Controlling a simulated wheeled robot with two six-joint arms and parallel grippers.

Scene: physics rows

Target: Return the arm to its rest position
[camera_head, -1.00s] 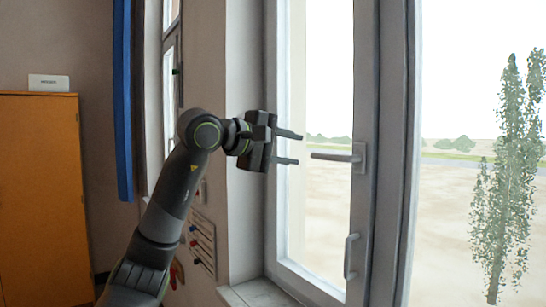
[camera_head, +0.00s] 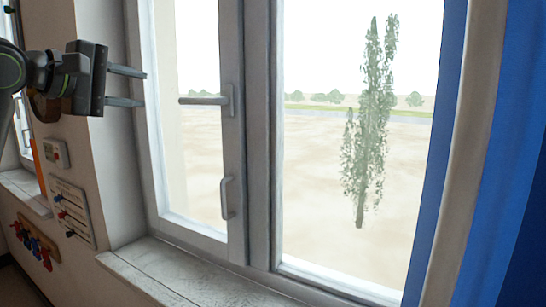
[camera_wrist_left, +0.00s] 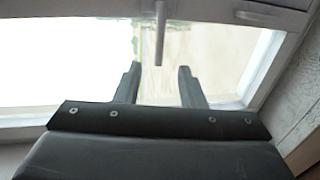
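My left gripper (camera_head: 126,87) is at the upper left of the head view, in front of the window's left frame. Its two fingers are apart and point right, with nothing between them. The window handle (camera_head: 205,100) is to the right of the fingertips, with a gap in the picture. In the left wrist view the open fingers (camera_wrist_left: 158,85) also show, with the handle (camera_wrist_left: 160,30) ahead of and between them. My right gripper is not in view.
The window frame (camera_head: 232,180) has a lower pull handle (camera_head: 226,198). A stone sill (camera_head: 185,275) runs below. A wall panel (camera_head: 72,212) and hooks (camera_head: 35,245) are at left. A blue curtain (camera_head: 440,160) hangs at right.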

